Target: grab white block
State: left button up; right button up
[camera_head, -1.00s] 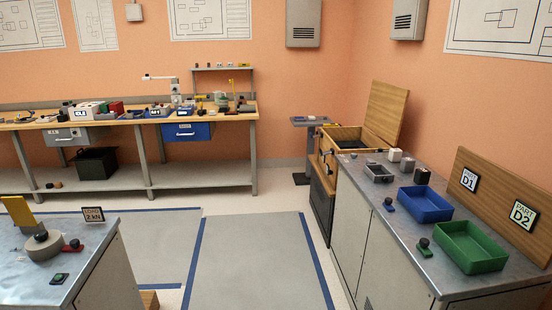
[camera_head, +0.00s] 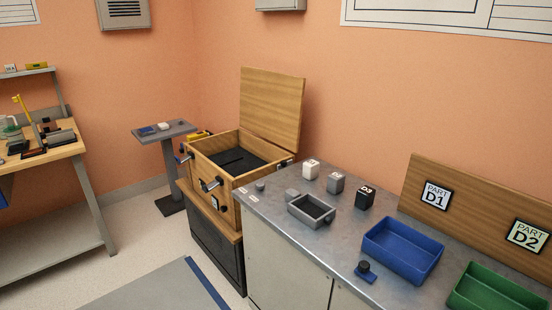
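A small white block (camera_head: 311,170) with a dark mark on its top stands upright on the grey metal counter, near its back edge beside the wooden box. A grey block (camera_head: 336,183) and a black block marked D3 (camera_head: 364,198) stand to its right in a row. Neither of my grippers shows in the head view.
A grey metal counter (camera_head: 287,228) holds a grey tray (camera_head: 311,211), a blue bin (camera_head: 403,250), a green bin (camera_head: 494,292) and a dark blue knob (camera_head: 365,271). An open wooden box (camera_head: 231,179) stands left of it.

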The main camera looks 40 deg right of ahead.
aim_at(310, 168)
jog(key=i+z, duration=0.4)
jog(key=i+j+z, duration=0.25)
jog(key=i+z, duration=0.15)
jog(key=i+j+z, duration=0.25)
jog(key=z, duration=0.15)
jog(key=i+j+z, duration=0.4)
